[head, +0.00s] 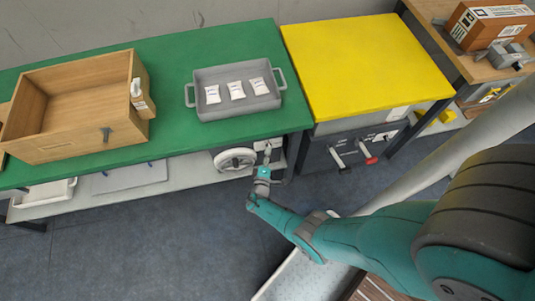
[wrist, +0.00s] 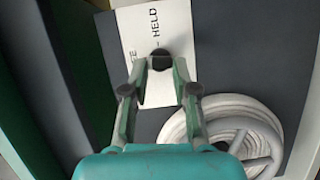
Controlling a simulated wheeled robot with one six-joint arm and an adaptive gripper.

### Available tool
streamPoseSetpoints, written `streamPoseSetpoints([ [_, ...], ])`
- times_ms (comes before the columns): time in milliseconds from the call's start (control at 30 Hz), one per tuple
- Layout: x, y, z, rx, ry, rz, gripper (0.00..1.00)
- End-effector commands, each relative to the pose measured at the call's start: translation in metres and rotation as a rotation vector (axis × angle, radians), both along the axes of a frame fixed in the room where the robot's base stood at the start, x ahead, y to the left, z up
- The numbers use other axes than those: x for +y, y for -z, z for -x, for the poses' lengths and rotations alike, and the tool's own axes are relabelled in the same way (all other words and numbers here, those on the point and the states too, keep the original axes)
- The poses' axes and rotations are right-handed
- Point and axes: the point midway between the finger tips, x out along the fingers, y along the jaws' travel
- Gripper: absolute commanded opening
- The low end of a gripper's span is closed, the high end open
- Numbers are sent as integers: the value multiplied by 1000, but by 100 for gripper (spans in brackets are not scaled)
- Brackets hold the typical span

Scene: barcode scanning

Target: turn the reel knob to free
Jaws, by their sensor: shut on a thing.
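The reel knob (wrist: 160,51) is a small dark round part on a white label plate (wrist: 180,22) in the wrist view. The word HELD shows on the plate beside the knob. Another word at the left, ending in "EE", is partly hidden by a finger. My gripper (wrist: 160,62) is shut on the knob, with a fingertip on either side of it. The white hose reel (wrist: 260,120) lies to the lower right of the knob. In the head view my gripper (head: 266,158) is at the right end of the green bench, beside the reel (head: 234,159); the knob is too small to make out there.
The green bench (head: 180,52) carries a wooden box (head: 110,120) and a grey tray (head: 205,108) with several white packets. The yellow-topped cabinet (head: 365,60) stands close on the right, its front handles (head: 337,158) sticking out. Open floor (head: 150,240) lies in front.

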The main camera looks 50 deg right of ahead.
Motion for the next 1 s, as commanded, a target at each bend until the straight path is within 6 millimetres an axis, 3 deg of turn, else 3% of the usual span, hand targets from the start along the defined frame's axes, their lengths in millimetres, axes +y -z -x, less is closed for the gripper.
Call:
streamPoseSetpoints([
  [933, 0, 2, -1, 72, -2, 107, 0],
  [967, 0, 2, -1, 72, -2, 107, 35],
  [1000, 0, 2, -1, 72, -2, 107, 45],
])
